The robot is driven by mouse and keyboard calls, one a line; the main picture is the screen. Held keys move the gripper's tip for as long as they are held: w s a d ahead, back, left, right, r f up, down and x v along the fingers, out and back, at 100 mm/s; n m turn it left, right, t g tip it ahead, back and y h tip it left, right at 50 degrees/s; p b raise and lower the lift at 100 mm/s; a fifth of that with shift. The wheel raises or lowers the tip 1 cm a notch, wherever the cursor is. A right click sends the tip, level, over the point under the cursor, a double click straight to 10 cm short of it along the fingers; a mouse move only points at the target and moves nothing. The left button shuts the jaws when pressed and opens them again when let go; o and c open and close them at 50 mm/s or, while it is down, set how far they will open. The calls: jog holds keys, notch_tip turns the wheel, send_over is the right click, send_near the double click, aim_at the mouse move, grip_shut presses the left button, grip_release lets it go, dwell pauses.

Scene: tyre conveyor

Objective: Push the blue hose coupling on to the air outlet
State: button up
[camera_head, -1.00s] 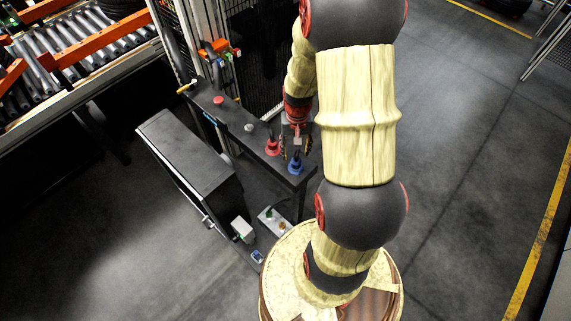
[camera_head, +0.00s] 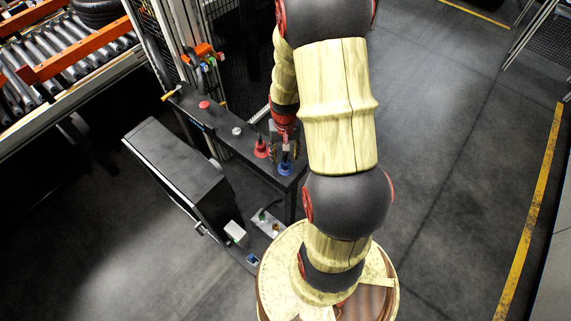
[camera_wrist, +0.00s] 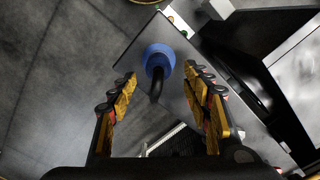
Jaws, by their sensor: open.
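The blue hose coupling (camera_head: 285,168) stands on the near end of the dark bench top (camera_head: 222,133) in the head view. In the wrist view the blue coupling (camera_wrist: 158,58) shows as a round blue base with a black hose or stem rising from it. My gripper (camera_head: 285,150) is just above it in the head view. In the wrist view my gripper (camera_wrist: 160,82) is open, its yellow-padded fingers on either side of the black stem, with gaps on both sides. I cannot make out the air outlet as a separate thing.
A red coupling-like piece (camera_head: 261,149) stands just left of the blue one. A red button (camera_head: 204,104) and a small pale knob (camera_head: 237,131) are farther along the bench. A black cabinet (camera_head: 180,170) stands left of the bench. Open floor (camera_head: 450,180) lies to the right.

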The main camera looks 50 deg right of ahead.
aim_at(285, 160)
jog(key=f, duration=0.5)
jog(key=shift+s+f, duration=0.1)
jog(key=shift+s, duration=0.1)
jog(key=shift+c, duration=1)
jog(key=c, duration=1)
jog(key=shift+o, duration=0.2)
jog(key=shift+r, duration=0.55)
notch_tip(285, 160, up, 2)
jog(key=shift+r, duration=0.25)
jog(key=s+a+r, duration=0.8)
jog(key=s+r, duration=0.1)
jog(key=s, duration=0.2)
jog(key=shift+a+r+p, duration=0.25)
jog(key=shift+a+p, duration=0.05)
jog(key=shift+a, duration=0.05)
